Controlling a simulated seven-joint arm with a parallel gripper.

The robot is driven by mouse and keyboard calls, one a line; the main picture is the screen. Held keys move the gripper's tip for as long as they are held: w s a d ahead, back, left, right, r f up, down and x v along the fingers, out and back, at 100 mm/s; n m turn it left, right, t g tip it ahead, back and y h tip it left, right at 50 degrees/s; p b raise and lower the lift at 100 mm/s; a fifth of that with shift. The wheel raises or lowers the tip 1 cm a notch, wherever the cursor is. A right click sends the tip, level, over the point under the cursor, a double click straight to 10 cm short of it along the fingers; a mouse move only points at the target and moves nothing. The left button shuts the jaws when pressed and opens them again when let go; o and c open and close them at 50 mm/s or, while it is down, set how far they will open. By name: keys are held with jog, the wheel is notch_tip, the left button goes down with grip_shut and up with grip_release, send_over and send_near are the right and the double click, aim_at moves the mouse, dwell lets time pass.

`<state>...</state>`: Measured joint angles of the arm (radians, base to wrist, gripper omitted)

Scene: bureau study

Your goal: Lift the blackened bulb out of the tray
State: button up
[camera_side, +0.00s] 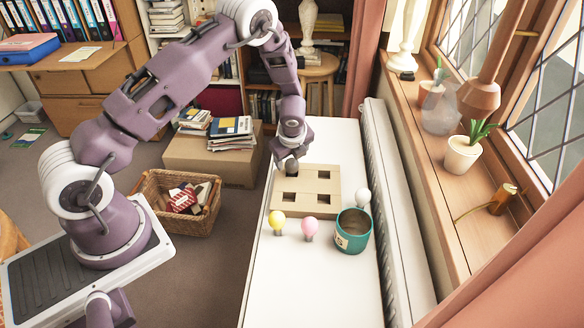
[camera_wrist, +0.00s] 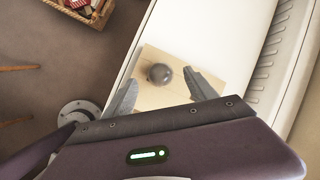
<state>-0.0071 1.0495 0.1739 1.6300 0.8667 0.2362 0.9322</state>
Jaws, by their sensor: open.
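The blackened bulb (camera_side: 291,167) sits in the back left hole of the tan tray (camera_side: 307,187), on the white table top. In the wrist view the dark, round bulb (camera_wrist: 159,74) stands on the pale tray (camera_wrist: 152,101). My gripper (camera_side: 290,153) is right above the bulb in the side view, pointing down. In the wrist view its two fingers are apart, with the bulb showing between and slightly beyond their tips. I cannot tell the remaining height gap. The other tray holes are empty. The bulb's lower part is hidden.
A yellow bulb (camera_side: 277,221), a pink bulb (camera_side: 310,228) and a white bulb (camera_side: 362,197) stand near the tray. A teal pot (camera_side: 353,232) is at the tray's front right corner. A radiator (camera_side: 392,200) runs along the right. The front of the table is clear.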

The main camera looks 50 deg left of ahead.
aim_at(292, 162)
jog(key=x, duration=0.3)
jog(key=shift+w+f, duration=0.1)
jog(key=shift+f, duration=0.2)
grip_shut()
notch_tip(292, 162, up, 14)
dwell(1.1)
